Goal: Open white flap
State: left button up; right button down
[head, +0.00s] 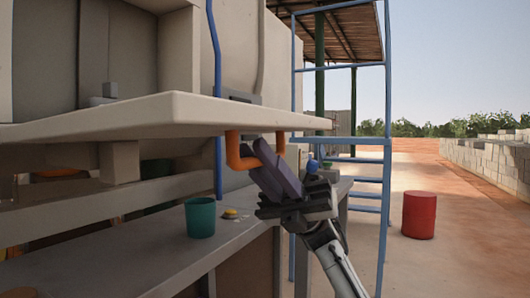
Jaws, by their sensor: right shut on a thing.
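The white flap (150,116) is a long pale panel that sticks out level from the press in the head view, above the lower bench. An orange handle (233,153) hangs under its right part. My right gripper (268,160) comes up from the lower right and is shut on the handle. Its dark fingers cover part of the handle. My left gripper does not show.
A teal cup (200,218) and a small yellow object (230,213) stand on the grey bench (130,262) below the flap. A blue ladder frame (388,120) rises just right of my arm. A red barrel (418,215) stands on open ground further right.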

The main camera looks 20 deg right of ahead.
dwell(0.4)
jog(key=c, duration=1.8)
grip_release()
jog(key=shift+w, duration=0.1)
jog(key=shift+o, duration=0.2)
jog(key=shift+d, duration=0.1)
jog(key=shift+d+f, duration=0.2)
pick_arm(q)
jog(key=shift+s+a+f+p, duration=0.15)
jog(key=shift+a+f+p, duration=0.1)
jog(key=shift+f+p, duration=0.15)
pick_arm(e)
jog(key=v, duration=0.9)
jog(key=shift+w+d+f, duration=0.15)
jog(key=shift+w+f, duration=0.05)
jog(key=shift+f, duration=0.15)
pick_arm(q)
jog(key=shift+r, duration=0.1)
